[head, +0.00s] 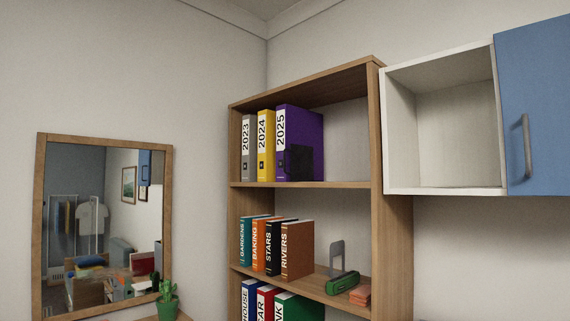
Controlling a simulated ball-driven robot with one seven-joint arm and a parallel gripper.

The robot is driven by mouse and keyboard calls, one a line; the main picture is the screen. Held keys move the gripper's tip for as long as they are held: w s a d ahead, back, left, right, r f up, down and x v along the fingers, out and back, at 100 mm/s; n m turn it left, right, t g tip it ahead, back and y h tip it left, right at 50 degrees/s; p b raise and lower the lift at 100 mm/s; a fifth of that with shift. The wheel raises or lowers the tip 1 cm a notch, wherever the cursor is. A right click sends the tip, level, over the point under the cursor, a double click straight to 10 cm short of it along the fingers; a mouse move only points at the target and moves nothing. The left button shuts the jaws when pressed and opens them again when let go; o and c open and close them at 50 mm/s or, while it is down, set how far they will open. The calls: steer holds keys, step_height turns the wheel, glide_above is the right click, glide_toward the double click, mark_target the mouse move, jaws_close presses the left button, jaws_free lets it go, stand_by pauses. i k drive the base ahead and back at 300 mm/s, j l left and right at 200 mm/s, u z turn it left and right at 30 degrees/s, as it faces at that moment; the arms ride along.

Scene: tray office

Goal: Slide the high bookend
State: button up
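A dark bookend (302,161) stands upright on the top shelf of the wooden bookcase. It is against the right side of the purple 2025 binder (306,124). A yellow 2024 binder (266,146) and a grey 2023 binder (248,148) stand to the left of the purple one. A second, grey bookend (337,256) stands on the shelf below, to the right of the books and apart from them. My gripper does not show in this view.
The bookcase (376,150) has free room on its top shelf right of the bookend. Right of it hang an open white cupboard (398,135) and a blue door (540,100). A green stapler-like object (342,283) lies on the middle shelf. A mirror (53,230) hangs left.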

mark_target(302, 160)
steer(key=i+j, duration=0.1)
steer(key=i, duration=0.35)
steer(key=i+j+z, duration=0.1)
steer(key=i, duration=0.4)
steer(key=i+j, duration=0.15)
steer(key=i, duration=0.3)
steer(key=i+j+z, duration=0.1)
steer(key=i, duration=0.35)
